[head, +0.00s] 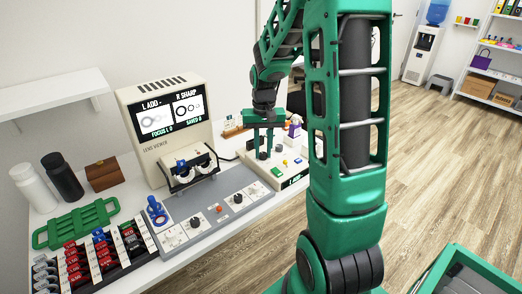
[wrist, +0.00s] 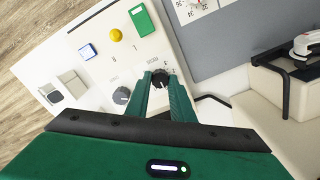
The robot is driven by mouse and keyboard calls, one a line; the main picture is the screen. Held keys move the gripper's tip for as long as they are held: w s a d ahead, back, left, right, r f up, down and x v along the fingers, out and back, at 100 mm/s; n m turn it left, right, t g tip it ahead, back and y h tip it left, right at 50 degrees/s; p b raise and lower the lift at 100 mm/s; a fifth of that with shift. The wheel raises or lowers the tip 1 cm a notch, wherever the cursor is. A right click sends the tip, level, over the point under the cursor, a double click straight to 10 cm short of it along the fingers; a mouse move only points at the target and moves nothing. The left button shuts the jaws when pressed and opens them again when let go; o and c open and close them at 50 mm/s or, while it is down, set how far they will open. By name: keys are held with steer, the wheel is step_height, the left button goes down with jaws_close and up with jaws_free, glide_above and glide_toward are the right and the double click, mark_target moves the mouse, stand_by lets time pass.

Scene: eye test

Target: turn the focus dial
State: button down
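My gripper (head: 264,150) points down over the white control box (head: 292,182) right of the grey panel. In the wrist view its two fingertips (wrist: 160,77) stand apart, one on each side of a small black dial (wrist: 161,80). No clear gap shows, but I cannot tell whether they press on it. A grey dial (wrist: 122,95) sits beside it on the same box. I cannot read which dial is labelled focus. The lens viewer's screen (head: 170,112) reads "L ADD -", "R SHARP", "FOCUS L 0" and what looks like "SAVED 0".
The grey panel (head: 232,190) with more knobs lies to the left. A black-framed eyepiece (head: 190,168) stands behind it. A rack of lenses (head: 95,262) is front left.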

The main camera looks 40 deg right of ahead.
mark_target(262, 153)
steer(key=shift+n, duration=0.4)
steer(key=n, duration=0.3)
steer(key=shift+w+n, duration=0.1)
steer(key=shift+n, duration=2.2)
steer(key=c, duration=1.5)
jaws_free()
steer(key=shift+c, duration=0.2)
steer(key=shift+r, duration=0.1)
step_height(262, 153, up, 11)
steer(key=shift+f, duration=0.2)
